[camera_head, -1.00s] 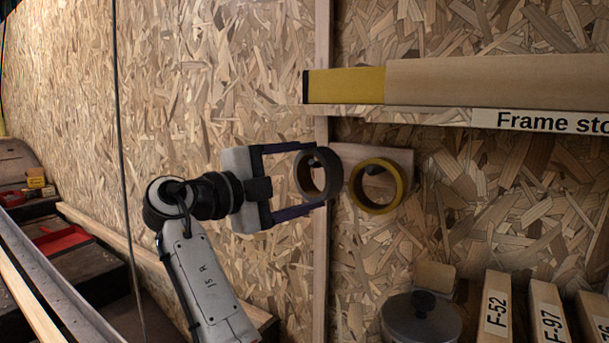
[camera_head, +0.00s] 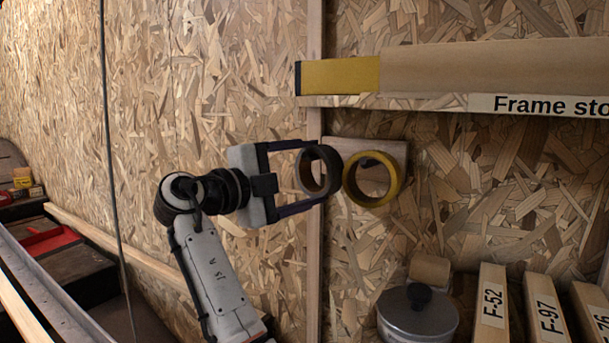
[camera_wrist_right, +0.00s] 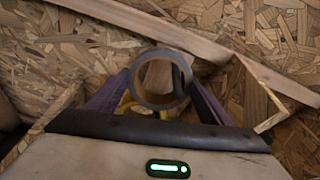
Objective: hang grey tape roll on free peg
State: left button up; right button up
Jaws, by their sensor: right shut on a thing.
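The grey tape roll (camera_head: 336,164) is held between the two fingers of my right gripper (camera_head: 322,172), its open ring facing the head camera. In the right wrist view the roll (camera_wrist_right: 182,78) sits between the fingertips. It is in front of the left end of a wooden peg board (camera_head: 396,150) on the wall. A yellow tape roll (camera_head: 395,182) hangs on a dark peg (camera_head: 370,162) just to the right, and the two rims meet in the picture; I cannot tell whether they touch. The free peg is not clearly visible behind the grey roll. My left gripper is out of view.
A shelf labelled "Frame sto..." (camera_head: 450,102) juts out above the board. Below right are a lidded metal pot (camera_head: 418,318) and labelled wooden boards (camera_head: 490,308). A cable (camera_head: 112,170) hangs at the left.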

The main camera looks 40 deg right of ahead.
dwell(0.3)
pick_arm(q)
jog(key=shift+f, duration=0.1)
pick_arm(e)
jog(key=o, duration=1.3)
jog(key=shift+a, duration=0.1)
